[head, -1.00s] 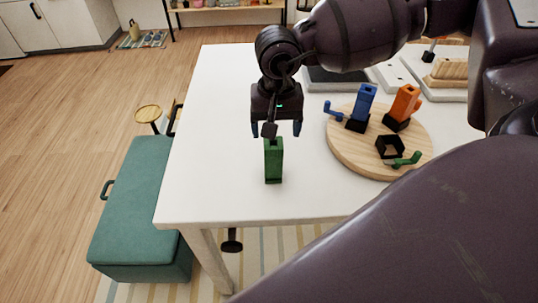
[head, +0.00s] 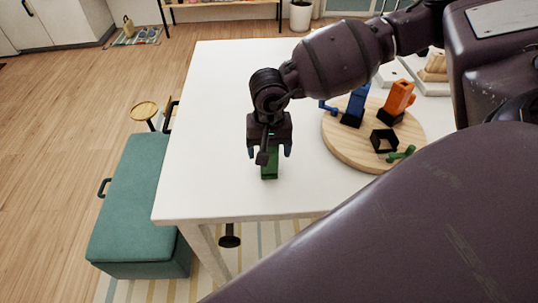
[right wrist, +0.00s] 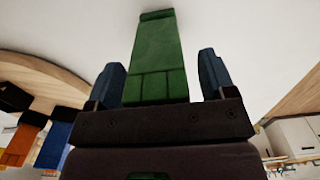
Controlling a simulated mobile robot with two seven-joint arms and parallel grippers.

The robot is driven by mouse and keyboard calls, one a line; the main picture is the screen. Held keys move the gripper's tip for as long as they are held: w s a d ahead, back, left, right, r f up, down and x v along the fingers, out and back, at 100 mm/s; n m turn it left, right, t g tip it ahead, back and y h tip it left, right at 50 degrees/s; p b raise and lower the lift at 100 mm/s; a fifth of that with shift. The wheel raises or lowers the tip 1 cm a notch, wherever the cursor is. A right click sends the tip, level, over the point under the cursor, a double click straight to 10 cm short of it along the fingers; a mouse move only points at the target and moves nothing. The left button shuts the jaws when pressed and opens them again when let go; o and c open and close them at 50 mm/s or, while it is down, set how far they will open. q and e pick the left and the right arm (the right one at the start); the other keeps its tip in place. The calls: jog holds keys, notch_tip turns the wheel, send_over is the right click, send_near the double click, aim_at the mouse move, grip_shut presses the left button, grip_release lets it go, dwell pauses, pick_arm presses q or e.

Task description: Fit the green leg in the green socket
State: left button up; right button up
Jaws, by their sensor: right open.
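The green leg (head: 269,172) stands upright on the white table near its front edge. My right gripper (head: 269,152) is open above it, pointing down, with a fingertip on either side of the leg's top. In the right wrist view the green leg (right wrist: 158,50) lies between the two blue fingertips, with a gap on both sides. The green socket (head: 384,140), a black square frame with a green tab (head: 403,153), is empty on the round wooden board (head: 345,150). My left gripper is not in view.
On the board, a blue leg (head: 356,98) and an orange leg (head: 398,97) stand in black sockets behind the green socket. Light trays (head: 425,80) lie at the back right. The table's left side (head: 215,130) is clear. A teal bench (head: 135,200) stands left.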

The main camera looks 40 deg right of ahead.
jog(key=c, duration=1.1)
jog(key=shift+c, duration=0.2)
jog(key=shift+r, duration=0.15)
notch_tip(320, 180, up, 20)
jog(key=shift+n, duration=0.3)
